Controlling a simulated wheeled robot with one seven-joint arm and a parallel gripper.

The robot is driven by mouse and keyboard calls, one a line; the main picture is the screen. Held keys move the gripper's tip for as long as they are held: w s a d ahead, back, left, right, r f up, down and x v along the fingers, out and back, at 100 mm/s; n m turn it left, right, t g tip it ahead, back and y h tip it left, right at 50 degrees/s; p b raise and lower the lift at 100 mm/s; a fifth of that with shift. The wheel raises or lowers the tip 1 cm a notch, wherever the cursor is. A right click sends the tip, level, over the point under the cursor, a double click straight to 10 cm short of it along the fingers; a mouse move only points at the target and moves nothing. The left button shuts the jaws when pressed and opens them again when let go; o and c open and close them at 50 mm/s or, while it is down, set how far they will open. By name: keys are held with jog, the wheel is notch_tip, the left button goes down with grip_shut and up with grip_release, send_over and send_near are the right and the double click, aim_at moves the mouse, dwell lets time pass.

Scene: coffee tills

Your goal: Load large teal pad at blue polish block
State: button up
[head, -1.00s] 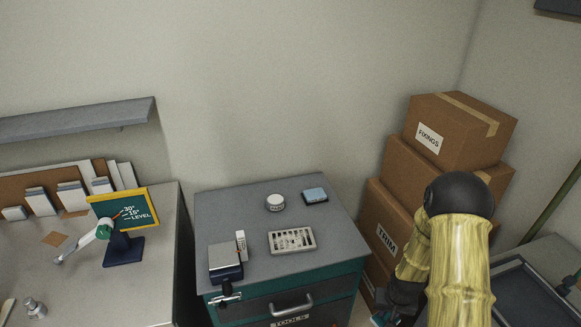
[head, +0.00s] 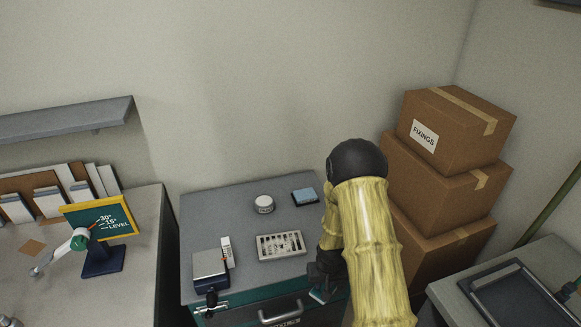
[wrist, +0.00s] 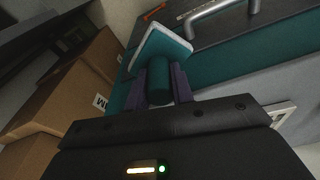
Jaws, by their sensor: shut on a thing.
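The large teal pad (wrist: 160,47) has a pale edge and a teal round handle, and it is in my gripper (wrist: 159,88). The two fingers are shut on the handle, one on each side. In the head view the pad (head: 320,296) shows small beside the cabinet's front right, partly hidden by my gripper (head: 318,280) and arm. A small blue block (head: 304,196), which looks like the polish block, lies on the back right of the cabinet top, apart from the pad and close to my arm.
The grey-topped tool cabinet (head: 225,197) also bears a round white tin (head: 264,204), a tray of small parts (head: 281,246) and a scale-like device (head: 210,268). Stacked cartons (head: 440,180) stand to the right.

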jog(key=shift+w+a, duration=0.15)
jog(key=shift+a, duration=0.05)
jog(key=shift+a, duration=0.1)
jog(key=shift+r, duration=0.25)
jog(key=r+p, duration=0.4)
jog(key=p, duration=0.1)
jog(key=shift+s+r, duration=0.2)
jog(key=shift+r, duration=0.2)
jog(key=shift+f, duration=0.1)
